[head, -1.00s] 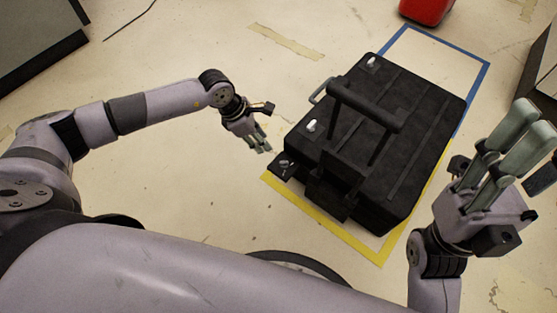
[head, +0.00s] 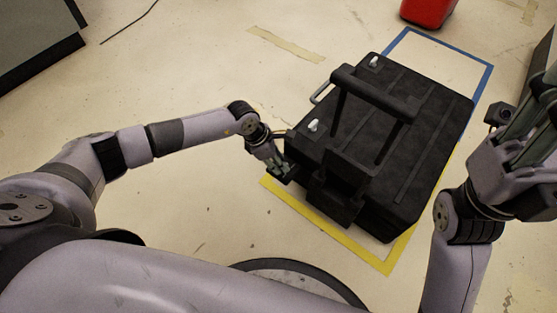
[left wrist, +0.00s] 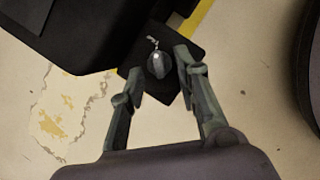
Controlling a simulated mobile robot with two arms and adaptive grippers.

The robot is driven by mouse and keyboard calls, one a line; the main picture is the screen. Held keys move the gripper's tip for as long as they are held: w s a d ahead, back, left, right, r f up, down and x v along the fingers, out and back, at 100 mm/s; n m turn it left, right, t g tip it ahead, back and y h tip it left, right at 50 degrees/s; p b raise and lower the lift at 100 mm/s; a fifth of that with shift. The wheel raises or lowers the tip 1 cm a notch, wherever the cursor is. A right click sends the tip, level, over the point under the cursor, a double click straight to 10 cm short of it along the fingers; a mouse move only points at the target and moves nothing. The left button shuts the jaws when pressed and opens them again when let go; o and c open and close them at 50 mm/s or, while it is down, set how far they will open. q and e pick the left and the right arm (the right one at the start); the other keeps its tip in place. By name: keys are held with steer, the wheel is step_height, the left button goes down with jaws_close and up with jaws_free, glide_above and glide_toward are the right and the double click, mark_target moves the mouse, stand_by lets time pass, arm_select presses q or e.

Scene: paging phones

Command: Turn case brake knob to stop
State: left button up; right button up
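The black case (head: 400,140) stands on the floor with its pull handle (head: 372,92) raised. A small dark plate (left wrist: 190,45) juts from its near left corner, with a grey rounded knob (left wrist: 158,64) bearing a small pale mark. My left gripper (head: 280,170) is at this corner and covers the knob in the head view. In the left wrist view my left gripper (left wrist: 157,75) is open, with fingers either side of the knob and gaps visible. My right gripper (head: 528,115) is raised right of the case, fingers spread and empty, partly cut off by the picture's edge.
Yellow tape (head: 330,235) and blue tape (head: 445,48) mark the floor around the case. A red object (head: 428,12) stands beyond it. A grey cabinet (head: 35,35) is at the far left. The floor left of the case is clear.

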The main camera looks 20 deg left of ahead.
arm_select(q)
steer(key=shift+c, duration=0.4)
jaws_close()
